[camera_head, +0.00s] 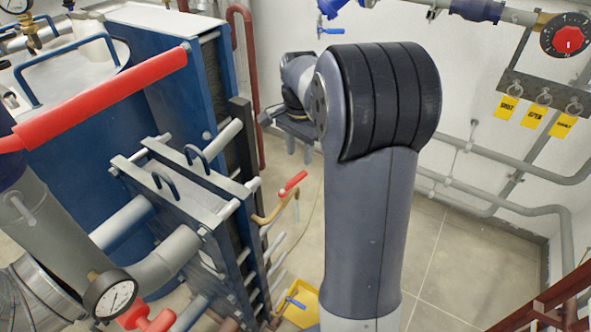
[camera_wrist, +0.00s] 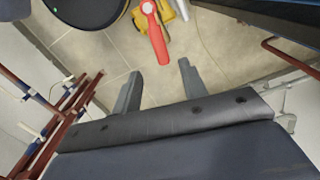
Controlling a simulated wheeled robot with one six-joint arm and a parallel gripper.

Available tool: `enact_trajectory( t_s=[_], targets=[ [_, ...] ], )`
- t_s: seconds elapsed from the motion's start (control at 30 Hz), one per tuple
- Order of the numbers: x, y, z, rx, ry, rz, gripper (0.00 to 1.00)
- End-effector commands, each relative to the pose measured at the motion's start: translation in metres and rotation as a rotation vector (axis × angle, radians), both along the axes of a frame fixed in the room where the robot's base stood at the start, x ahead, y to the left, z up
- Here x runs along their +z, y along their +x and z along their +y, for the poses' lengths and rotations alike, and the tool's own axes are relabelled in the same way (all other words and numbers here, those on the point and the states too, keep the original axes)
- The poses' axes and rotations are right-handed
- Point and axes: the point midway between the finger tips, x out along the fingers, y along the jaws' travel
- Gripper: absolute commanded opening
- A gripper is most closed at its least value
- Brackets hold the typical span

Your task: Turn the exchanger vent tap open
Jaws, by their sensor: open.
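The vent tap has a red lever handle (camera_head: 293,183) on a brass pipe (camera_head: 270,212) that sticks out from the exchanger's right side. In the wrist view the red handle (camera_wrist: 155,38) points down the picture toward the space between my fingers. My gripper (camera_head: 299,150) is above the tap in the head view, fingers pointing down. In the wrist view my gripper (camera_wrist: 160,85) is open and empty, its two fingers apart and not touching the handle. My arm hides part of the area right of the tap.
The blue plate exchanger (camera_head: 170,75) stands left of my gripper, with pipes and a gauge (camera_head: 110,296) in front. A yellow bin (camera_head: 300,303) is on the floor below. Yellow tags (camera_head: 533,117) hang on the right wall. Tiled floor (camera_head: 450,265) is clear at right.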

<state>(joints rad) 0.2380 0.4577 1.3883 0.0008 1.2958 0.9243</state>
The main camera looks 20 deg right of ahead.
Motion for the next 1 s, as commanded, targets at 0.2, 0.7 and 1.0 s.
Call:
enact_trajectory(
  t_s=[0.2,0.7,1.0],
  targets=[
    [-0.042,-0.001,0.000,0.000,0.002,0.004,0.41],
    [-0.072,0.000,0.000,0.000,0.002,0.000,0.41],
    [-0.072,0.000,0.000,0.000,0.002,0.000,0.23]
  ],
)
